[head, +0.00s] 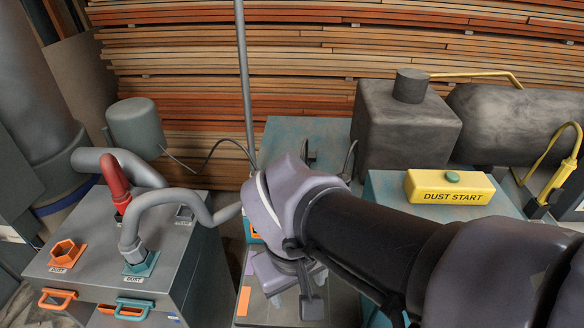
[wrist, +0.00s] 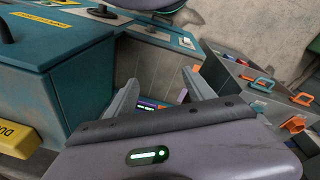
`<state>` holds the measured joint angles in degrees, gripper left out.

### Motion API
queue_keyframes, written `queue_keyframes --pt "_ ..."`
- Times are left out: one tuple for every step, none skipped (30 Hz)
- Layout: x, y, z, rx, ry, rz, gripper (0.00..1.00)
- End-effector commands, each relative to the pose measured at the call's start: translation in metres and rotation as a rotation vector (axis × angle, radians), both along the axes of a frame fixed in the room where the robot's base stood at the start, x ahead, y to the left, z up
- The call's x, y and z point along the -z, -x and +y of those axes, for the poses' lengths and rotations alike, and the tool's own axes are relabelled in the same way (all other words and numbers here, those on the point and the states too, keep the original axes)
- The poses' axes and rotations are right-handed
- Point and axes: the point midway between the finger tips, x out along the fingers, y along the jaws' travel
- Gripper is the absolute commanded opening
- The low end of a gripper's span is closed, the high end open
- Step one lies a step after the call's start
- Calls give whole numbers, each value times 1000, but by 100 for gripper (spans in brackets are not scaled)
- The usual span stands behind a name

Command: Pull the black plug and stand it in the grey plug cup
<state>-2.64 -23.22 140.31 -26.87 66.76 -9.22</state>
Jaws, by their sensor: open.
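My gripper (wrist: 161,76) is open in the wrist view, its two grey fingers apart with nothing held between them. In the head view my gripper (head: 290,285) points down over the low bench in the middle, partly hidden by my own arm. At the right of the head view a yellow cable runs down to a dark block (head: 538,207); this may be the black plug, but I cannot tell for sure. The gripper is well to the left of it. I cannot make out the grey plug cup in either view.
A grey cabinet (head: 95,245) with hose ports and a red nozzle (head: 116,182) stands at the left. A yellow DUST START box (head: 449,187) sits on a teal cabinet at the right. In the wrist view, a teal cabinet (wrist: 90,75) stands close on the left.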

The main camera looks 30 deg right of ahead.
Motion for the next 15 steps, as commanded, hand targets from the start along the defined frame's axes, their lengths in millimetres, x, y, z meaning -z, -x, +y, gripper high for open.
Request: queue_keyframes --pt "4 -1 -9 -41 50 61 62" --pt "6 -1 -15 -70 85 98 62" --pt "9 -3 -24 -110 132 149 62" --pt "10 -4 -31 -143 168 189 62" --pt "12 -5 -38 -174 206 229 62" --pt "14 -8 -47 -219 256 284 62" --pt "15 -11 -55 -253 294 325 62" --pt "16 -14 -62 -288 334 369 62" --pt "17 -19 -72 -339 389 429 62" --pt "17 -23 -79 -379 433 477 62" --pt "18 -29 -87 -422 478 525 62" --pt "19 -37 -97 -483 543 596 62" --pt "19 -46 -105 -534 597 652 62" --pt "20 -55 -112 -588 653 711 62" --pt "22 -71 -121 -666 737 796 62"
